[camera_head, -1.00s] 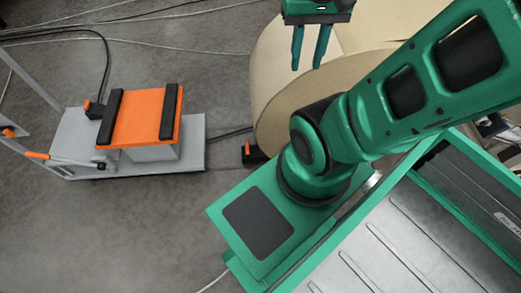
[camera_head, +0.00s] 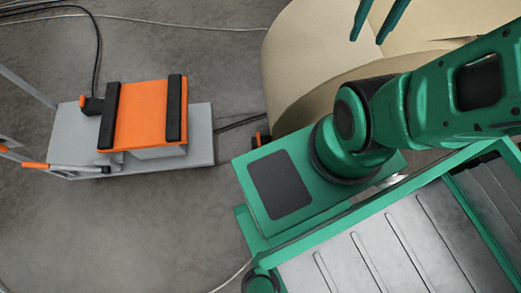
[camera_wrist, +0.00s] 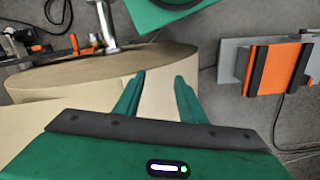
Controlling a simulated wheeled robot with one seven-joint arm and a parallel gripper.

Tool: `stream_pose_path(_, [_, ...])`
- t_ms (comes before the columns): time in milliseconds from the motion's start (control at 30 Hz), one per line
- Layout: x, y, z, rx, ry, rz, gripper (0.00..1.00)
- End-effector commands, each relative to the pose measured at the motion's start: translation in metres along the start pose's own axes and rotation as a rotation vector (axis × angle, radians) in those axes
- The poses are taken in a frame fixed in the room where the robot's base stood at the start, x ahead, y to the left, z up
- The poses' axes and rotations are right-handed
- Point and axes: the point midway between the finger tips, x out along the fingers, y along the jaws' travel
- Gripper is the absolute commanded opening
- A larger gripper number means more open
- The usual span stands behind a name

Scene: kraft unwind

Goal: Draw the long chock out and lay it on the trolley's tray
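A dark chock with an orange part (camera_head: 260,135) sits on the floor at the near left side of the big kraft roll (camera_head: 315,50); its full length is hidden. The roll also fills the left of the wrist view (camera_wrist: 60,80). The trolley (camera_head: 200,150) stands at left, with a raised orange tray (camera_head: 148,115) that has two black strips. The tray shows at the right of the wrist view (camera_wrist: 275,68). My gripper (camera_head: 368,40) is open and empty over the roll, well away from chock and tray. Its two fingers show apart in the wrist view (camera_wrist: 160,76).
A small black and orange piece (camera_head: 92,104) is by the tray's left side. Cables (camera_head: 240,122) run across the floor between trolley and roll. Open grey floor (camera_head: 130,225) lies in front of the trolley.

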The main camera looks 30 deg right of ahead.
Motion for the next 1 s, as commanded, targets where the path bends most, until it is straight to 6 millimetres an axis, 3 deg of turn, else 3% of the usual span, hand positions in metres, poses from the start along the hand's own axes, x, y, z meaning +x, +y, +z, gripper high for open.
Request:
stream_pose_path(67, [-0.004, 0.005, 0.008, -0.001, 0.012, -0.004, 0.39])
stream_pose_path(167, [-0.003, 0.003, -0.002, 0.001, 0.018, 0.01, 0.39])
stream_pose_path(267, [0.002, 0.004, -0.03, 0.007, 0.03, 0.04, 0.39])
stream_pose_path(467, [0.024, -0.022, -0.095, 0.006, 0.083, 0.112, 0.39])
stream_pose_path(767, [0.082, -0.085, -0.183, -0.03, 0.18, 0.184, 0.39])
stream_pose_path(1000, [0.149, -0.151, -0.233, -0.077, 0.258, 0.203, 0.39])
